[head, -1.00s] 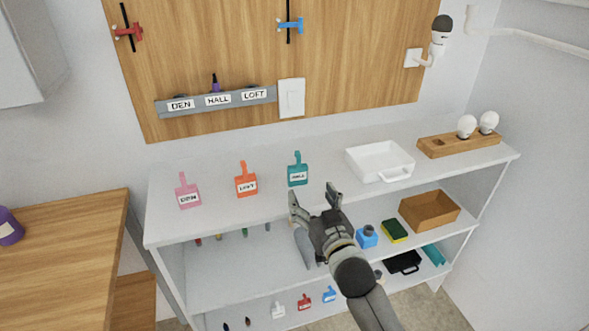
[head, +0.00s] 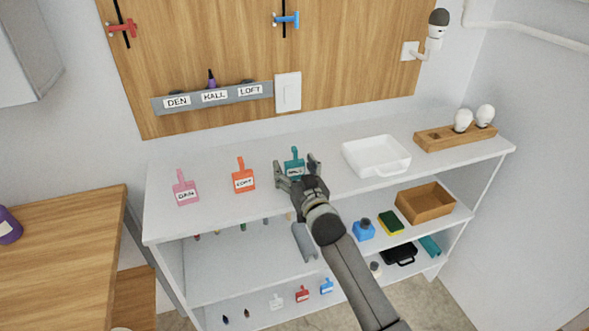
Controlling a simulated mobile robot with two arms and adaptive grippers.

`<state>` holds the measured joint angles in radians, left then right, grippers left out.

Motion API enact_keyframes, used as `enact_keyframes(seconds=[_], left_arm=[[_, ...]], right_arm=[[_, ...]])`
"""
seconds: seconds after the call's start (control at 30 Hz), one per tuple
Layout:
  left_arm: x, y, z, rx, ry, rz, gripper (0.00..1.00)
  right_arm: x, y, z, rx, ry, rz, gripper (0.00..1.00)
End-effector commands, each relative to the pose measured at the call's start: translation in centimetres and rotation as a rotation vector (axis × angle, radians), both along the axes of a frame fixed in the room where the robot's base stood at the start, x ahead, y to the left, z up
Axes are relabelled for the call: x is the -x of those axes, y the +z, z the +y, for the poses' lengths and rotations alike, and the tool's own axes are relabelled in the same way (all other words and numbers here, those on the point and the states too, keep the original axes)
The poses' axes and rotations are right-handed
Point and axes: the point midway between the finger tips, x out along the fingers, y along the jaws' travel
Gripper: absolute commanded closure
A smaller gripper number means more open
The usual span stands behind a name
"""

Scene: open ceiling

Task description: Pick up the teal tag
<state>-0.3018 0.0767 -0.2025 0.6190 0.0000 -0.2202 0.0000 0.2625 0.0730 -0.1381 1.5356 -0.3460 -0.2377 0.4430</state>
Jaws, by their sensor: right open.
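The teal tag (head: 294,159) stands on the white shelf top, its narrow neck pointing up and a white label on its face. My right gripper (head: 296,172) is open at the tag, with one finger to the left of it and one to the right. The gripper covers the tag's lower part, so I cannot tell whether the fingers touch it. My left gripper is not in view.
An orange tag (head: 244,178) and a pink tag (head: 185,190) stand to the left on the shelf top (head: 220,210). A white tray (head: 376,154) and a wooden block with bulbs (head: 455,137) are to the right. A labelled rail (head: 212,98) is on the wall behind.

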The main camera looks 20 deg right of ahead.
Motion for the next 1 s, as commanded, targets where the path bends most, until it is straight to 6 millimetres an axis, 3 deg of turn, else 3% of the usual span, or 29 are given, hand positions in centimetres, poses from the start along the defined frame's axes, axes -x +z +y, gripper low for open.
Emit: enact_keyframes(seconds=[0.3, 0.7, 1.0], left_arm=[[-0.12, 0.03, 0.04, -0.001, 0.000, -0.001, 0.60], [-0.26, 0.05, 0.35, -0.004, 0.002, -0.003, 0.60], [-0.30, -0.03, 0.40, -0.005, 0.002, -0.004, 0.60]], right_arm=[[-0.36, -0.05, 0.00, 0.000, 0.000, 0.001, 0.26], [-0.34, -0.01, 0.00, 0.000, 0.000, 0.000, 0.76], [-0.28, 0.12, -0.01, 0.000, 0.000, -0.001, 0.76]])
